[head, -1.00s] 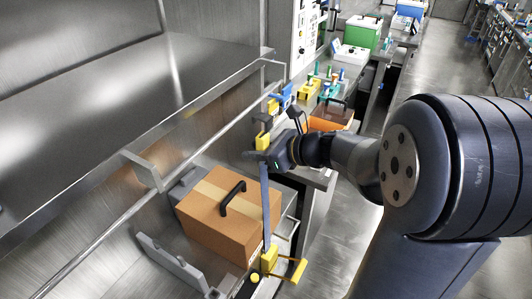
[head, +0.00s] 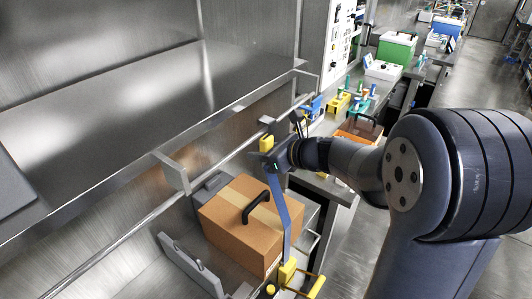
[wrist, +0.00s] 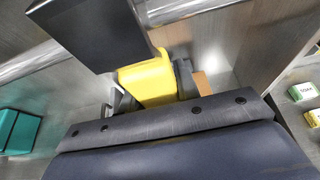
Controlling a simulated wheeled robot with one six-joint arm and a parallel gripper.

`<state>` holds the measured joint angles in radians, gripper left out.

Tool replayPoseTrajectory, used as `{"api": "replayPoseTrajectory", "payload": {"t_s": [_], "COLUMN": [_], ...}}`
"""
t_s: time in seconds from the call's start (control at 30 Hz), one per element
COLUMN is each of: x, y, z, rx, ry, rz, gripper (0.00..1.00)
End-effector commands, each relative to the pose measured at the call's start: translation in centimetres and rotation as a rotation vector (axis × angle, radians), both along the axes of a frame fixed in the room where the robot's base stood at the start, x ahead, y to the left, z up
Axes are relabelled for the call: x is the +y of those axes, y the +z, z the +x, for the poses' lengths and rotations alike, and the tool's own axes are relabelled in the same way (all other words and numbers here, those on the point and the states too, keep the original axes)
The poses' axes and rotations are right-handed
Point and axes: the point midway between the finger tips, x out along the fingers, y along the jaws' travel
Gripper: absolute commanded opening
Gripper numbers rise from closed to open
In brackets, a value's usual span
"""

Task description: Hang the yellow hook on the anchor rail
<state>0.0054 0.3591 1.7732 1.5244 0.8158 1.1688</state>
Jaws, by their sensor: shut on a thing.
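My gripper (head: 269,158) is shut on the yellow hook (head: 266,143), which stands up above the fingers close to the anchor rail (head: 120,243). The rail is a thin metal bar along the wall. In the wrist view, the yellow hook (wrist: 146,82) lies beside a dark finger, with the rail (wrist: 175,10) passing behind them. The finger and hook cover part of the rail, so I cannot tell whether they touch. A blue-grey strap (head: 287,215) runs down from my gripper to a yellow ratchet (head: 288,272).
A brown box (head: 235,222) with a black handle sits below the rail, behind the strap. A grey bracket (head: 173,172) projects by the rail. A counter with several tools, a green box (head: 396,48) and an orange case (head: 358,132) lies beyond my arm.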

Motion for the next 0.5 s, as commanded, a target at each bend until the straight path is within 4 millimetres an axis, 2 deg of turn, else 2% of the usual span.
{"api": "replayPoseTrajectory", "payload": {"t_s": [0.47, 0.5], "x": [-0.01, -0.01], "y": [-0.55, -0.55], "z": [-0.01, -0.01], "rx": [-0.001, -0.001], "ry": [0.0, 0.0], "rz": [0.0, 0.0], "gripper": [0.01, 0.34]}}
